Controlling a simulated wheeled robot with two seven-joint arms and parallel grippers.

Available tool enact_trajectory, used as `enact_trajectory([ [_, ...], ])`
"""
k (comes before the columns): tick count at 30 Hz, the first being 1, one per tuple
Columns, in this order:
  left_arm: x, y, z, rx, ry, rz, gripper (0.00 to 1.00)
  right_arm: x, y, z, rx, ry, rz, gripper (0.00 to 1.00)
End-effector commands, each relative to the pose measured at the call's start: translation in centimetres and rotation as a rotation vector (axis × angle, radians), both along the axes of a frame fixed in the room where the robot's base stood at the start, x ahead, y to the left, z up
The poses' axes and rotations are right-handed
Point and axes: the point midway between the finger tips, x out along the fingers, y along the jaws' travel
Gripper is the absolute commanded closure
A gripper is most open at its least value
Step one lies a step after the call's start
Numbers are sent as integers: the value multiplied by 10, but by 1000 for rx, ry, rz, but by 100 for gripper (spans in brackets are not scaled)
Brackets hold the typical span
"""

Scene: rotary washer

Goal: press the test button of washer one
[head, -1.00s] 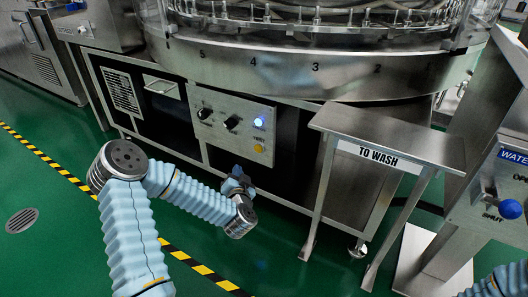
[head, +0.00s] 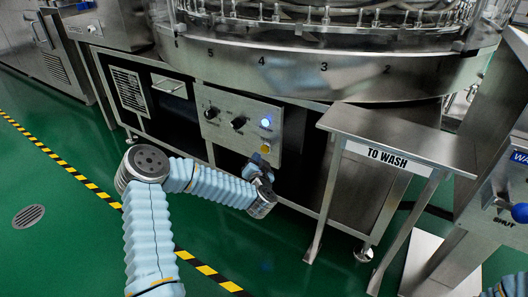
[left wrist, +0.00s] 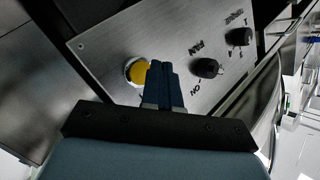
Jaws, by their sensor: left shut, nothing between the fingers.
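The washer's steel control panel (head: 222,132) carries two black knobs, a lit blue button (head: 266,122) and a yellow button (head: 265,149) below it. I cannot read which button is marked as test. My left gripper (head: 258,163) is shut and empty, just below the yellow button. In the left wrist view its closed fingers (left wrist: 160,66) overlap the right edge of the yellow button (left wrist: 138,73); whether they touch it I cannot tell. The black knobs (left wrist: 206,68) lie further right there. My right gripper is out of view.
A steel stand marked TO WASH (head: 400,140) stands right of the panel. A steel post with a blue-knobbed valve (head: 519,212) is at the far right. The washer's round drum (head: 330,75) overhangs above. The green floor in front is open, with a striped line (head: 85,182).

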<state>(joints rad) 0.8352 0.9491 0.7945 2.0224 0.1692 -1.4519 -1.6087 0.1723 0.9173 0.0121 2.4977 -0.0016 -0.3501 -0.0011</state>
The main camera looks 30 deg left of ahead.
Motion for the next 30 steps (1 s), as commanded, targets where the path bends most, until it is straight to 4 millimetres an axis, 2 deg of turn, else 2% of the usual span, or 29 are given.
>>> enact_trajectory([
  [7, 11, -1, 0, -1, -1, 0, 100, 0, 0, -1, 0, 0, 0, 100],
  [30, 11, -1, 0, 0, -1, 1, 100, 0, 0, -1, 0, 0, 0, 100],
])
